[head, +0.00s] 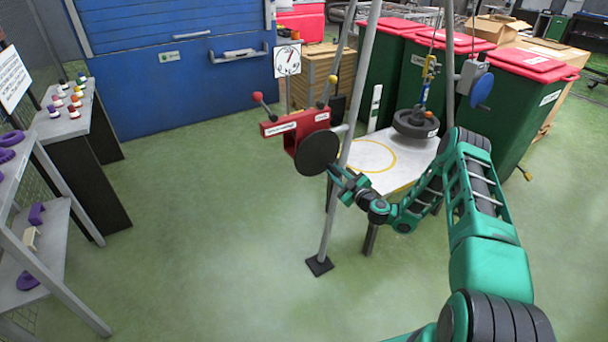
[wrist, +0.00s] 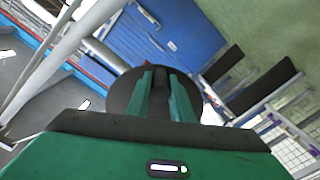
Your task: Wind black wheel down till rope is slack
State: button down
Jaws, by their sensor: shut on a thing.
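The black wheel (head: 314,152) is a dark disc on the front of a red winch housing (head: 298,128), beside a grey frame leg. My gripper (head: 333,168) is at the wheel's lower right edge, shut on it. In the wrist view the wheel (wrist: 117,92) shows behind the fingers of my gripper (wrist: 163,74); the exact grip point is hidden. The rope (head: 437,30) runs straight down to a yellow and blue hook block (head: 429,72) above a dark round weight (head: 416,124).
Grey frame legs (head: 331,210) stand close to the wheel and my arm. A blue hand wheel (head: 481,89) is on the right leg. Green bins (head: 525,115) stand behind. A dial (head: 287,61) stands behind the winch.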

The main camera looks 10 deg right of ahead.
jog(key=shift+d+f, duration=0.1)
jog(key=shift+d, duration=0.35)
jog(key=shift+w+d+r+n, duration=0.25)
jog(key=shift+d+r+n, duration=0.4)
jog(key=shift+n, duration=0.55)
jog(key=shift+d+r+n, duration=0.55)
jog(key=shift+r+n, duration=0.15)
jog(key=shift+n, duration=0.5)
jog(key=shift+w+d+r+n, duration=0.1)
jog(key=shift+d+r+n, duration=0.05)
jog(key=shift+r+n, duration=0.4)
jog(key=shift+w+d+r+n, duration=0.15)
jog(key=shift+r+n, duration=0.15)
jog(key=shift+n, duration=0.35)
jog(key=shift+s, duration=0.1)
